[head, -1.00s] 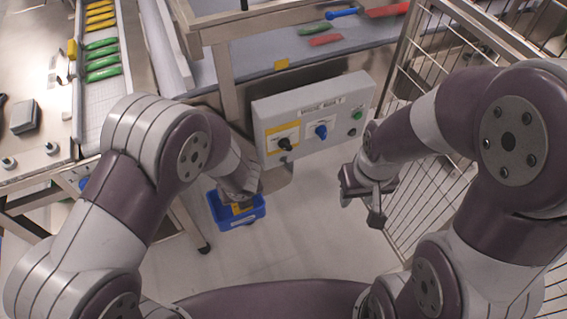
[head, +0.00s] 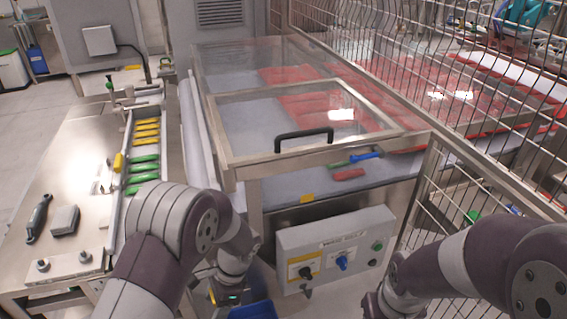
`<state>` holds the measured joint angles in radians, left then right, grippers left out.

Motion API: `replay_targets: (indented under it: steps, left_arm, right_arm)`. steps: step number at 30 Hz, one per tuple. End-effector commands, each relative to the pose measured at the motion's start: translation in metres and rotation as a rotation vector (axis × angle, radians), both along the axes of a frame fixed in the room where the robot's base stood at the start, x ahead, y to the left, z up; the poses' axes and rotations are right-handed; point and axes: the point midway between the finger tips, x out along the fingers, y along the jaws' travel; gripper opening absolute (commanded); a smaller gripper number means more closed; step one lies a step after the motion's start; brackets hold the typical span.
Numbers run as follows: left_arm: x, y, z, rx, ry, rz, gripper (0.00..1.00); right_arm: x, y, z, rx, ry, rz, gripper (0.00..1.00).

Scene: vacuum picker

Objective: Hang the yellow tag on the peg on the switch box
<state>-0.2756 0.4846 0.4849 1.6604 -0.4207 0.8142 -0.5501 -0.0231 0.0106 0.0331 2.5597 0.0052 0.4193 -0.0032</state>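The grey switch box (head: 335,250) is on the front of the conveyor frame. My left gripper (head: 226,298) points down left of the box, beside a blue bin (head: 258,311) cut off by the bottom edge. A small yellow patch, possibly the tag, shows at its fingers; whether it is gripped is unclear. My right gripper (head: 376,308) is low, right of the box, partly cut off.
A clear-lidded conveyor (head: 300,105) with a black handle and red pieces stands behind the box. A wire fence (head: 480,170) rises at the right, close to my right arm. A steel bench (head: 75,190) with yellow and green pieces in a rack is at the left.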

Motion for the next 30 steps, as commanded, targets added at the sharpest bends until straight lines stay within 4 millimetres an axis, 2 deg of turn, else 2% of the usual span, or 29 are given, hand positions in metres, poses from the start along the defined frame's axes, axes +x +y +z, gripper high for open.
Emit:
replay_targets:
  steps: [1,6,8,12,15,20,25,28,30]
  left_arm:
    - [0.001,0.005,0.014,0.0,0.002,0.07,0.3]
    - [0.009,0.023,0.023,0.001,0.001,0.192,0.3]
    - [0.009,0.029,0.022,0.0,0.001,0.241,0.3]
    - [0.008,0.035,0.02,-0.001,-0.003,0.593,0.3]
    - [0.008,0.034,0.02,0.0,-0.001,0.674,0.3]
    - [0.01,0.023,0.014,-0.001,-0.002,0.64,0.3]
    - [-0.002,-0.002,0.0,0.0,-0.001,0.503,0.3]
    - [-0.006,-0.009,-0.015,0.0,-0.001,0.284,0.3]
    - [-0.006,-0.014,-0.025,0.0,-0.001,0.075,0.3]
  right_arm:
    - [0.0,0.0,0.016,0.0,0.0,0.0,0.43]
    - [0.0,0.0,0.032,0.0,0.001,0.0,0.43]
    - [0.0,0.0,0.035,0.0,0.001,0.0,0.43]
    - [0.0,0.0,0.035,0.0,0.001,0.0,0.43]
    - [0.0,0.0,0.034,0.0,0.001,0.0,0.43]
    - [0.0,0.0,0.024,0.0,0.001,0.0,0.43]
    - [0.0,0.0,-0.002,0.0,0.001,0.0,0.43]
    - [0.0,0.0,-0.021,0.0,0.001,0.0,0.43]
    - [0.0,0.0,-0.031,0.0,0.001,0.0,0.43]
